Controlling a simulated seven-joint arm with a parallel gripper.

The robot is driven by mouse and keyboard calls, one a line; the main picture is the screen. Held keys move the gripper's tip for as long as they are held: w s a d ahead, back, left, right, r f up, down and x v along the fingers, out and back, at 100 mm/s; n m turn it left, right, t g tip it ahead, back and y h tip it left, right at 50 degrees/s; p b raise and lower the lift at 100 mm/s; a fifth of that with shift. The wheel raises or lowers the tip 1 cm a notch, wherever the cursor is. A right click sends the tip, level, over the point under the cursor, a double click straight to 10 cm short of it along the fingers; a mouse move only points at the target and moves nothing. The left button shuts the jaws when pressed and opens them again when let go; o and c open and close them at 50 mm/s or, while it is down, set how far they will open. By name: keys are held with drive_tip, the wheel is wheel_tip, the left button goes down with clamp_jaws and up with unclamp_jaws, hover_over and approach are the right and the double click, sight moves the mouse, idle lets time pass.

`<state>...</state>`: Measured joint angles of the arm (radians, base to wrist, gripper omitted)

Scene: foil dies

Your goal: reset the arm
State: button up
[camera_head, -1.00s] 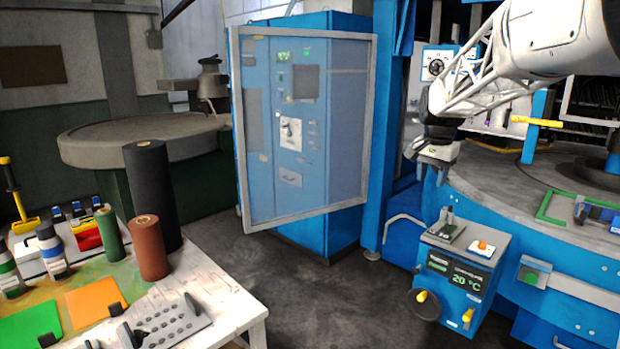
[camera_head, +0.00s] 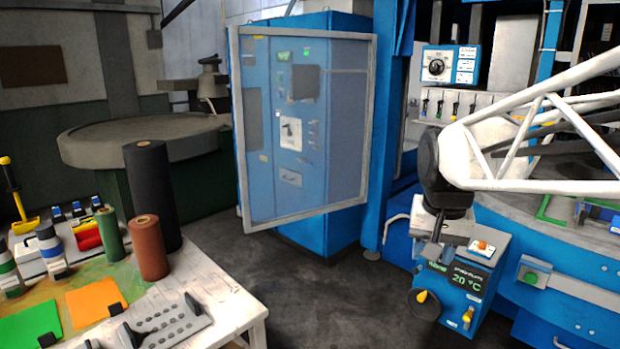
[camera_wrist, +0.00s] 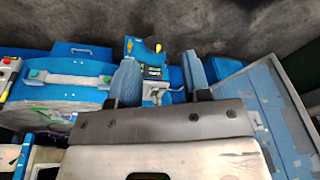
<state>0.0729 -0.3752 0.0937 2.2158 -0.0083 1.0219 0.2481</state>
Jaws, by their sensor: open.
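My white lattice arm comes in from the right in the head view. My gripper (camera_head: 434,246) hangs pointing down, in front of the top of the blue temperature box (camera_head: 457,285). In the wrist view my two blue fingers (camera_wrist: 160,80) stand apart with nothing held between them. The blue box (camera_wrist: 143,48) with its yellow knobs shows beyond and between them, upside down. In the head view its display reads 20 °C, and my gripper hides part of its top left.
The round machine table (camera_head: 515,225) stands right of my gripper. A framed panel (camera_head: 305,130) stands before a blue cabinet. The bench (camera_head: 225,300) at lower left holds foil rolls, including a brown roll (camera_head: 149,248). Dark floor (camera_head: 335,300) between them is clear.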

drive_tip(key=s+a+f+n, duration=0.1)
drive_tip(key=s+f, duration=0.3)
drive_tip(key=s, duration=0.4)
drive_tip(key=s+a+f+n, duration=0.2)
drive_tip(key=s+f, duration=0.2)
drive_tip(key=s, duration=0.4)
drive_tip(key=shift+s+f, duration=0.3)
drive_tip(key=shift+f, duration=0.05)
